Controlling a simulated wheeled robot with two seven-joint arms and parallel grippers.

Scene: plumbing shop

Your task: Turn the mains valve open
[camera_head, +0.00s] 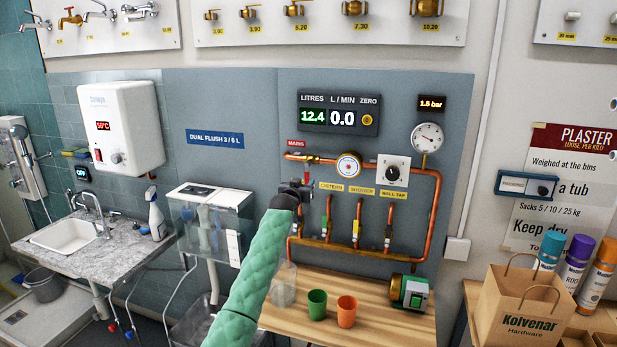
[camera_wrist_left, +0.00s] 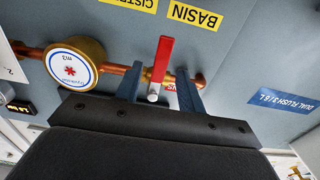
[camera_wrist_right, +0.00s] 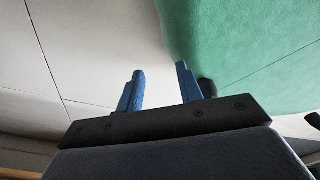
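The mains valve has a red lever (camera_wrist_left: 161,65) set crosswise to the copper pipe (camera_wrist_left: 115,69) in the left wrist view. In the head view the lever (camera_head: 308,171) shows small under the red MAINS label (camera_head: 296,143). My left gripper (camera_wrist_left: 158,75) is open, with one blue finger on each side of the lever and a visible gap to both. In the head view my left gripper (camera_head: 297,188) is just below the valve and partly hides the area. My right gripper (camera_wrist_right: 160,88) is open and empty in the right wrist view, away from the valve.
A round meter (camera_head: 348,165) sits on the pipe right of the valve. A display (camera_head: 340,113) reads 12.4 litres and 0.0 L/min; a gauge (camera_head: 428,137) is at right. A green cup (camera_head: 317,304) and an orange cup (camera_head: 346,311) stand on the wooden bench (camera_head: 380,325).

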